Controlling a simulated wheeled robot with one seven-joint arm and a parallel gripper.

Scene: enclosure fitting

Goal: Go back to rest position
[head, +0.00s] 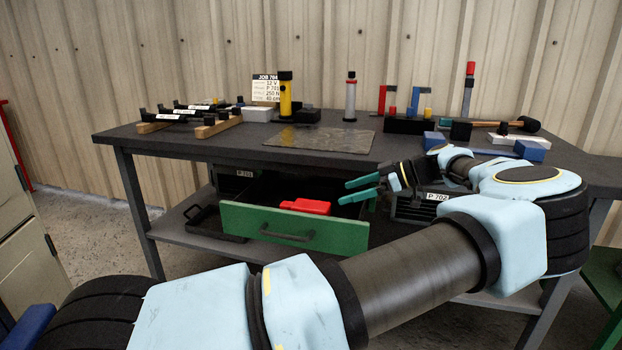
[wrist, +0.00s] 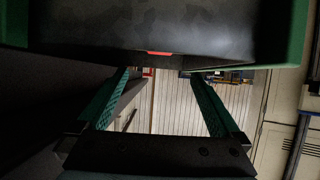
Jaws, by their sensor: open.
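My gripper (head: 360,190) is in front of the workbench, just above the right end of an open green drawer (head: 291,231). Its two green fingers point left and stand apart, with nothing between them in the head view. In the wrist view the fingers (wrist: 158,100) are also spread and empty, with a dark surface and green edges filling the top of the picture. My arm reaches across the lower right of the head view. A red object (head: 306,206) lies in the drawer, left of my fingers.
The workbench (head: 230,148) carries a yellow torch-like tool (head: 285,96), a metal plate (head: 322,139), clamps (head: 421,124) and blue blocks (head: 530,150). A dark tray (head: 205,220) rests on the lower shelf. Floor at left is clear.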

